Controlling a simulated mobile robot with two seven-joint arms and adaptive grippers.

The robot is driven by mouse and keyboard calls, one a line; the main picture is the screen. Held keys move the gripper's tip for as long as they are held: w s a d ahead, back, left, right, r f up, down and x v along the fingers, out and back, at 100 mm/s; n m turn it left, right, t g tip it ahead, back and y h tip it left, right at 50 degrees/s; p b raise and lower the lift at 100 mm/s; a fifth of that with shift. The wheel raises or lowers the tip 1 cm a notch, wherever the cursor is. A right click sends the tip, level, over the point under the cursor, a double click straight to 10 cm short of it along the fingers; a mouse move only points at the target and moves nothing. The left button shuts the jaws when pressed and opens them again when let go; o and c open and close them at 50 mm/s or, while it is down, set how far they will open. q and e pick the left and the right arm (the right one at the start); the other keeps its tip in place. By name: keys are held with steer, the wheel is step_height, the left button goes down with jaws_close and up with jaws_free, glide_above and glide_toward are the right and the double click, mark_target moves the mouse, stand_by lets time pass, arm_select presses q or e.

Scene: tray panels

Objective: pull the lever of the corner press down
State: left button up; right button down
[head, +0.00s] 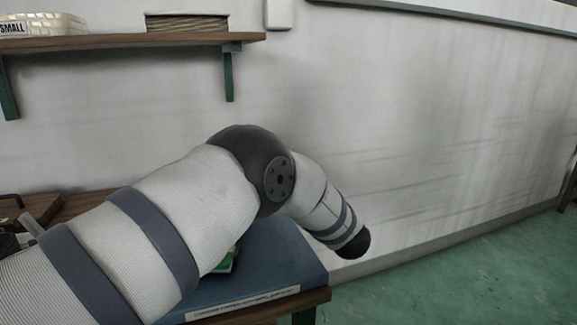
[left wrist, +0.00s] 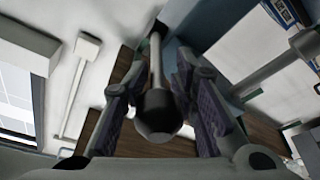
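The lever (left wrist: 156,62) shows in the left wrist view as a slim grey rod ending in a round black knob (left wrist: 158,113). The knob is between the two fingers of my left gripper (left wrist: 158,72), which stand apart on either side of it. A narrow gap shows at the left finger; contact at the right finger is unclear. A blue-grey surface lies behind the rod; I cannot tell if it is the press body. In the head view my left arm crosses the picture and hides the lever and press. My right gripper is out of view.
A blue flat-topped object (head: 270,268) with a pale label strip lies on a wooden bench (head: 318,296), partly behind my arm. A wall shelf (head: 120,41) holds a white basket (head: 45,22) and a box (head: 187,22). Green floor (head: 470,280) at right is clear.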

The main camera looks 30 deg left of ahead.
arm_select(q)
steer(key=shift+o, duration=0.7)
step_height(320, 180, down, 2)
steer(key=shift+a+f, duration=0.15)
steer(key=v, duration=1.2)
steer(key=shift+r, duration=0.35)
steer(key=shift+s, duration=0.1)
